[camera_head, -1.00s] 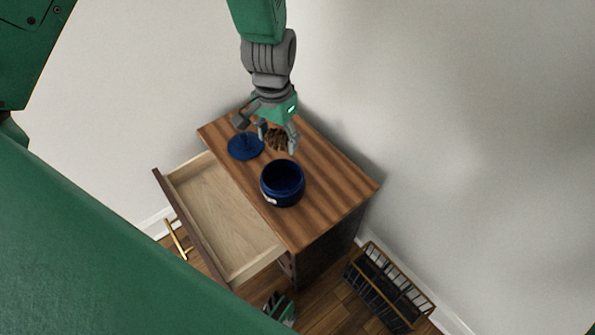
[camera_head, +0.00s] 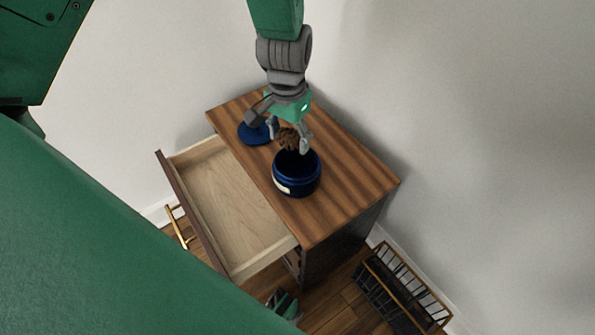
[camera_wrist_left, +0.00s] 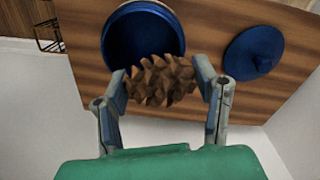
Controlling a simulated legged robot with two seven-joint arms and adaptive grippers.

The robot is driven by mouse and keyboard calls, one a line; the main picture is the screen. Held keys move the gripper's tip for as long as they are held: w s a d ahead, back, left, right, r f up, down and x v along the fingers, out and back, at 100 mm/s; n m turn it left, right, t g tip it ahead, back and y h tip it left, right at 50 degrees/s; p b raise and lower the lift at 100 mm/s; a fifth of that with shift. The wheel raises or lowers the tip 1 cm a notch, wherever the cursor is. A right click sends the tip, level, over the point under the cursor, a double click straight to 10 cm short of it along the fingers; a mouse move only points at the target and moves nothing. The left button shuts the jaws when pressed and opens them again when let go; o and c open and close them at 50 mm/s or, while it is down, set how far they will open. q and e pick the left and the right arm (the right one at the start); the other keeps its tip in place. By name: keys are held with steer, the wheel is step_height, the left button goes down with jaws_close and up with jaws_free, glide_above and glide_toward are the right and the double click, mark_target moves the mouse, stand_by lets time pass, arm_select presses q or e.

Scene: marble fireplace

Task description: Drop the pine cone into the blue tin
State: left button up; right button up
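The brown pine cone (camera_head: 288,138) is between the fingers of my left gripper (camera_head: 289,143). The wrist view shows the pine cone (camera_wrist_left: 161,81) with a finger at each end, so the left gripper (camera_wrist_left: 167,90) is shut on it. The open blue tin (camera_head: 297,183) stands upright on the wooden cabinet top. The pine cone is at the tin's far rim in the head view. In the wrist view it overlaps the near edge of the tin's opening (camera_wrist_left: 143,35). My right gripper (camera_head: 284,304) shows only in part, low at the bottom edge.
The blue lid (camera_head: 252,134) lies on the cabinet top (camera_head: 345,180) behind the tin, and also shows in the wrist view (camera_wrist_left: 254,52). An empty drawer (camera_head: 230,205) stands pulled out at the left. A wire basket (camera_head: 402,290) is on the floor at right.

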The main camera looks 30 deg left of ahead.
arm_select(q)
steer(key=o, duration=0.5)
steer(key=shift+d+r, duration=0.15)
steer(key=shift+d, duration=0.35)
steer(key=shift+d+r, duration=0.2)
steer(key=shift+r, duration=0.05)
steer(key=r, duration=0.2)
steer(key=a+r, duration=0.1)
steer(key=r, duration=0.4)
steer(key=shift+w+a+r, duration=0.1)
steer(key=shift+a+r, duration=0.15)
steer(key=shift+r, duration=0.05)
steer(key=r, duration=0.3)
steer(key=shift+d+r, duration=0.1)
steer(key=shift+d, duration=0.2)
steer(key=shift+a+r, duration=0.1)
steer(key=shift+a, duration=0.25)
steer(key=s+a+f+y+p, duration=0.1)
steer(key=s+f+p, duration=0.5)
steer(key=s+f, duration=0.45)
steer(key=s+f+p, duration=0.4)
steer(key=s+f, duration=0.1)
steer(key=s, duration=0.7)
steer(key=shift+s+d+f+t+h, duration=0.15)
steer(key=shift+d+f+t+h, duration=0.15)
steer(key=shift+d+f+h, duration=0.1)
arm_select(e)
step_height(320, 180, up, 10)
steer(key=shift+d+r, duration=0.15)
steer(key=shift+d, duration=0.05)
